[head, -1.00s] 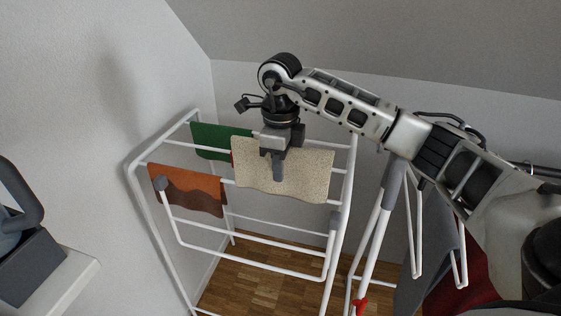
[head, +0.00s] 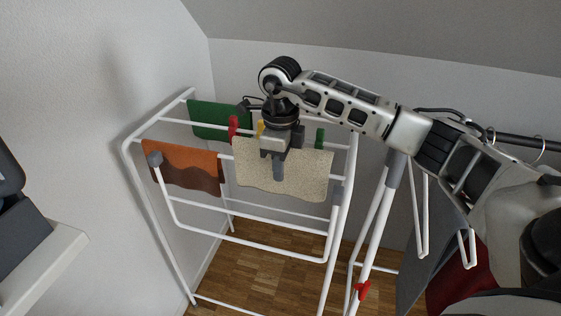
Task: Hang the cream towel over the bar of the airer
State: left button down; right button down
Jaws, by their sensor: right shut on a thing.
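The cream towel (head: 305,178) is a speckled cloth with a wavy lower edge, spread in front of the white airer's rails. My right gripper (head: 278,168) is shut on its upper middle, with one finger showing on the near face. The white airer (head: 345,190) stands in the corner; a bar (head: 226,156) runs towards the towel from the left and shows again at its right. I cannot tell whether the towel lies over this bar or just in front of it. My left gripper is not in view.
A green cloth (head: 210,118) and an orange-brown cloth (head: 188,170) hang on the airer. Red (head: 233,126), yellow (head: 261,128) and green (head: 320,138) pegs show behind the towel. A white ledge (head: 45,265) is at the left.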

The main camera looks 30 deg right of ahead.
pick_arm(q)
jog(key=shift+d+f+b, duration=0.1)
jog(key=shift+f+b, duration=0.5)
jog(key=shift+b, duration=0.85)
pick_arm(e)
jog(key=shift+f, duration=2.35)
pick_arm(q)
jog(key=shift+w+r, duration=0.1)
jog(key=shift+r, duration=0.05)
pick_arm(e)
jog(key=c, duration=1.2)
grip_release()
jog(key=shift+c, duration=0.2)
